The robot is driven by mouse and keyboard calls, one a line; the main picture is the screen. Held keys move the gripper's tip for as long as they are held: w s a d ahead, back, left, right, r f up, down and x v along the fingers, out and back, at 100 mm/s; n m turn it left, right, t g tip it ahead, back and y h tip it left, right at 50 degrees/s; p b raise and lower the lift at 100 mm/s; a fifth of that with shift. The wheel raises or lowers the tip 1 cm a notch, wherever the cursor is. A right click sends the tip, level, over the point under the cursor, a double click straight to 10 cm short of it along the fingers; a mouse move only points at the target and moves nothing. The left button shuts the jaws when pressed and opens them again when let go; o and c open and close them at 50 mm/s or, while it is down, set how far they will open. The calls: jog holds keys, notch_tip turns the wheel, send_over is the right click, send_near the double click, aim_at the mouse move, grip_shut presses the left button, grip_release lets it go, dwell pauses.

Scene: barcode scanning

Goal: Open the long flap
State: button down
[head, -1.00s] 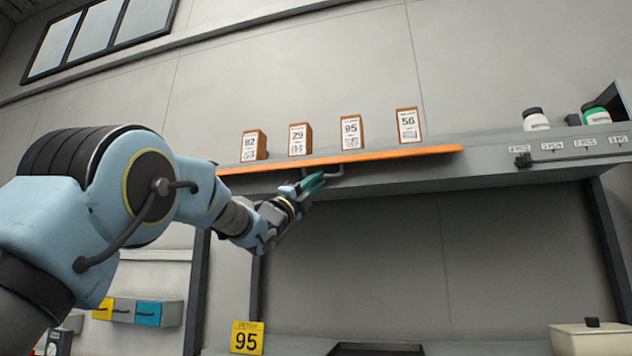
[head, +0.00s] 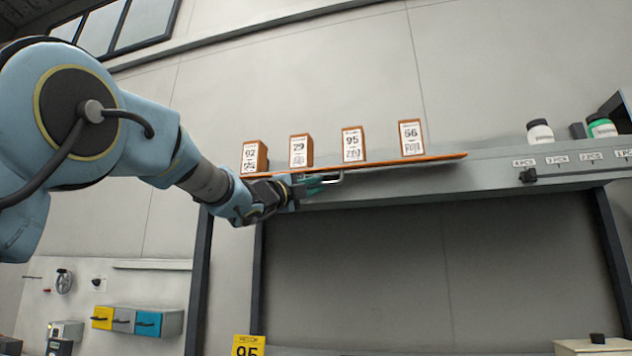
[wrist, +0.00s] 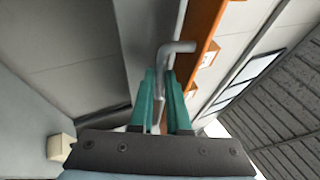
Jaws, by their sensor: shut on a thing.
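The long flap (head: 425,160) is the orange-edged strip along the front of the high grey shelf. It looks thin and seen almost edge-on in the head view. In the wrist view its orange face (wrist: 205,35) runs up beside my fingers. A grey bent bar handle (head: 337,178) sticks out from the flap; it also shows in the wrist view (wrist: 178,47). My gripper (head: 312,185) is shut on this handle, with the green fingers on both sides of it in the wrist view (wrist: 162,88).
Several brown boxes with number labels, such as the 95 box (head: 353,144), stand in a row above the flap. Bottles (head: 540,132) stand on the shelf at the right. The space under the shelf looks clear.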

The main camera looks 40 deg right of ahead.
jog(key=shift+s+a+r+n+y+p, duration=0.1)
jog(key=shift+a+r+n+y+p, duration=0.1)
jog(key=shift+r+n+y+p, duration=0.25)
jog(key=shift+f, duration=0.1)
jog(key=c, duration=1.2)
grip_release()
jog(key=shift+o, duration=0.2)
jog(key=b+v, duration=0.4)
jog(key=v, duration=0.6)
jog(key=shift+a+f+b, duration=0.2)
jog(key=shift+a+b, duration=0.15)
jog(key=shift+s, duration=0.1)
